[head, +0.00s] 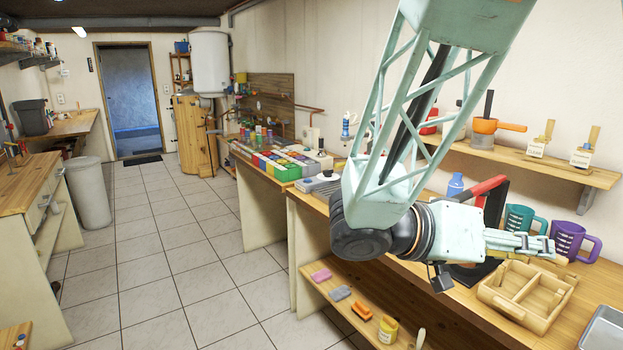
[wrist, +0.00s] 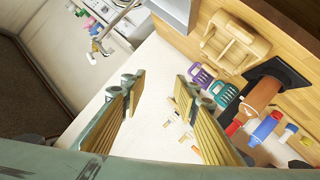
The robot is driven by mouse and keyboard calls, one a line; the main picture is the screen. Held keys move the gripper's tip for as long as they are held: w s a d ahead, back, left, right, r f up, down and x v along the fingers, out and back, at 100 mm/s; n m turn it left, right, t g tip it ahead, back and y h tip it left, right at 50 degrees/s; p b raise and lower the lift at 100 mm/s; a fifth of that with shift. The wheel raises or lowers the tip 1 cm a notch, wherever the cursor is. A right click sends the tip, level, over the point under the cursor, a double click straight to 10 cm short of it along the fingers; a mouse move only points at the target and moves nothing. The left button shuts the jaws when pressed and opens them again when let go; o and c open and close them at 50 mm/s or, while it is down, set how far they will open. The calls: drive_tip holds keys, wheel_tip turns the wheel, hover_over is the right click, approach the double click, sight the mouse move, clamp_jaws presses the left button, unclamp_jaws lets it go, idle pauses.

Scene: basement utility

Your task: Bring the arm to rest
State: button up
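My gripper (head: 548,246) is held out to the right above the workbench (head: 452,290) in the head view. It is level with the mugs and above the wooden caddy (head: 540,320). In the wrist view its two wood-coloured finger pads stand apart, so my gripper (wrist: 160,80) is open. Nothing lies between the fingers, and only pale wall and a few small things farther off show through the gap. My arm comes down from the top of the head view and hides part of the bench and wall.
A teal mug (head: 517,219) and a purple mug (head: 575,242) stand close to my gripper. A blue bottle (head: 455,185) stands behind my wrist. A metal tray (head: 603,332) is front right. The tiled floor (head: 190,255) is open at left.

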drive_tip(key=s+a+f+n+g+y, duration=0.15)
drive_tip(key=s+y, duration=0.25)
drive_tip(key=s, duration=0.5)
drive_tip(key=s+a+f+n+g+y, duration=0.1)
drive_tip(key=s+f+n+g+y, duration=0.15)
drive_tip(key=s, duration=0.65)
drive_tip(key=s+a+r+n+t+y, duration=0.2)
drive_tip(key=a+t+y, duration=0.1)
drive_tip(key=a, duration=0.4)
drive_tip(key=s+a+r+n+t+y, duration=0.1)
drive_tip(key=s+a+n+t+y, duration=0.1)
drive_tip(key=a+y, duration=0.3)
drive_tip(key=shift+a+r+n+t, duration=0.4)
drive_tip(key=shift+a+n+t, duration=0.1)
drive_tip(key=shift+a, duration=1)
drive_tip(key=shift+s, duration=0.1)
drive_tip(key=shift+d+p, duration=0.1)
drive_tip(key=shift+p, duration=0.2)
